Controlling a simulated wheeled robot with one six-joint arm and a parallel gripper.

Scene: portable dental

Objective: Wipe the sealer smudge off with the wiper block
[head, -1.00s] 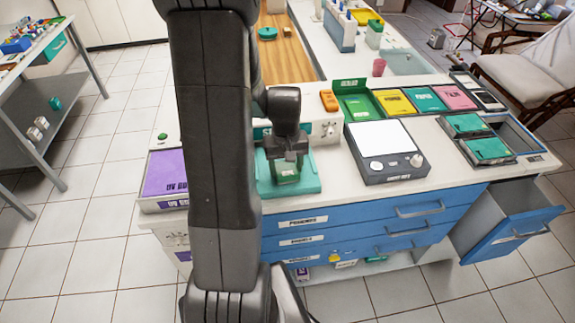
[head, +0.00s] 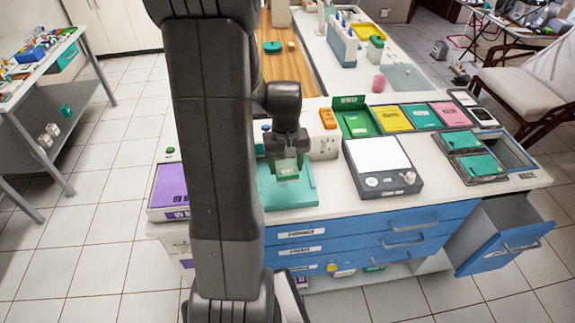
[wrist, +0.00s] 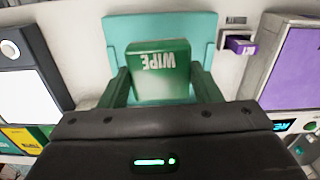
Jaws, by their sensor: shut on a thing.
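The wiper block (wrist: 158,82) is green with the word WIPE on it. My gripper (wrist: 160,92) is shut on it, one finger on each side. In the head view the block (head: 287,168) hangs from my gripper (head: 288,158) over the teal tray (head: 298,194) near the counter's front edge. The tray also shows behind the block in the wrist view (wrist: 122,32). The block appears raised off the tray. I cannot make out the sealer smudge in either view.
A grey device with a white panel (head: 378,155) stands right of the tray. A purple-topped box (head: 170,184) is at the left, partly behind my arm. Coloured trays line the back right. A blue drawer (head: 500,248) hangs open at the right.

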